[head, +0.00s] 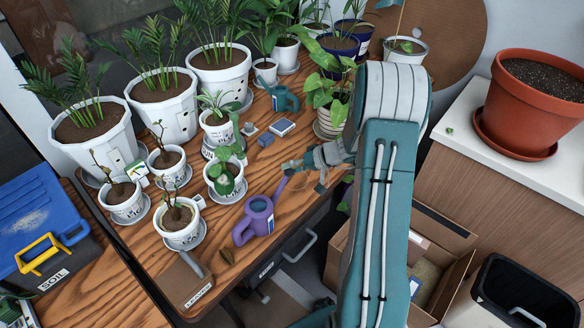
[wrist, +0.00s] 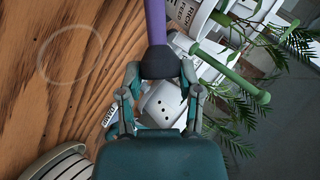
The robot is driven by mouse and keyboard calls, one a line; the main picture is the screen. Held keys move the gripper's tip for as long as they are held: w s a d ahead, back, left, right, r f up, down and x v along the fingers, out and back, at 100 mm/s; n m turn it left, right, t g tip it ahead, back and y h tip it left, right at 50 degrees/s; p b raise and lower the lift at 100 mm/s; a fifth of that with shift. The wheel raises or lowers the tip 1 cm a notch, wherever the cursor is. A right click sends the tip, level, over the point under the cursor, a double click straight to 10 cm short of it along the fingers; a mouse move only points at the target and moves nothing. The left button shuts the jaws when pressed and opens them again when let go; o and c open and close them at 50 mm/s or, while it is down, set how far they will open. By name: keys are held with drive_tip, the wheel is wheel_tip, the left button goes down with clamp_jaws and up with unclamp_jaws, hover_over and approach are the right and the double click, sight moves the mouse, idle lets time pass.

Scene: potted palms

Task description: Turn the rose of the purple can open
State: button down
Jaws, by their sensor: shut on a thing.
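The purple can (head: 258,222) stands on the wooden table near its front edge, its spout (head: 281,187) rising up and to the right. My gripper (head: 292,166) is at the spout's tip. In the wrist view the purple spout (wrist: 155,22) comes down from the top and ends in a dark rose (wrist: 160,63). The two fingers of my gripper (wrist: 160,78) close on the rose from both sides. The rose's front face is hidden, so I cannot tell whether it is open or shut.
White potted plants (head: 225,178) stand left of the can. A teal can (head: 282,98) and a small blue box (head: 265,141) lie behind the gripper. A ribbed pot (head: 331,122) stands close to my arm. A trowel (head: 193,265) lies at the front left.

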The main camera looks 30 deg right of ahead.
drive_tip(key=shift+n+y, duration=0.5)
drive_tip(key=shift+n, duration=0.1)
drive_tip(key=shift+c, duration=1.3)
unclamp_jaws()
drive_tip(key=v, duration=1.2)
drive_tip(key=shift+d+f, duration=0.15)
drive_tip(key=shift+f, duration=0.1)
